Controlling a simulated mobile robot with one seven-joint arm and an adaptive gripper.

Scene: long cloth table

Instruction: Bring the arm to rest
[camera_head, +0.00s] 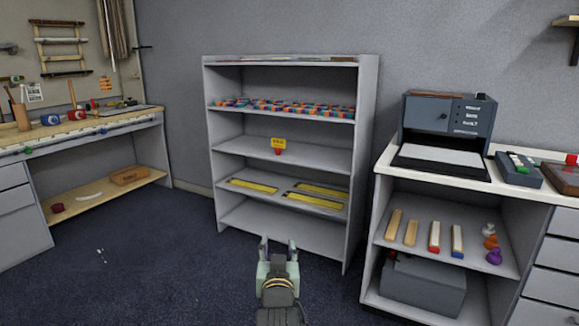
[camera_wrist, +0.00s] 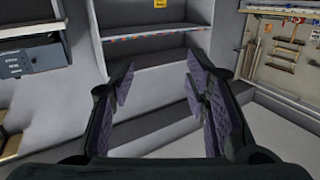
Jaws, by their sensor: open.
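My gripper (camera_head: 278,243) is at the bottom middle of the head view, in front of the grey shelf unit (camera_head: 212,160). It is open, with nothing between its two fingers. In the wrist view my gripper (camera_wrist: 158,85) shows its dark fingers with purple pads spread apart, and only shelf and floor show between them. I cannot tell how far the fingertips are from the shelf unit. Most of my arm is outside the head view.
A grey cabinet (camera_head: 370,235) with a printer-like machine (camera_head: 447,120) stands at right. A workbench (camera_head: 80,128) with tools stands at left. The shelf unit holds a row of colourful items (camera_head: 285,107) and a yellow sign (camera_head: 278,143). Dark carpet (camera_head: 140,260) at left front is mostly clear.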

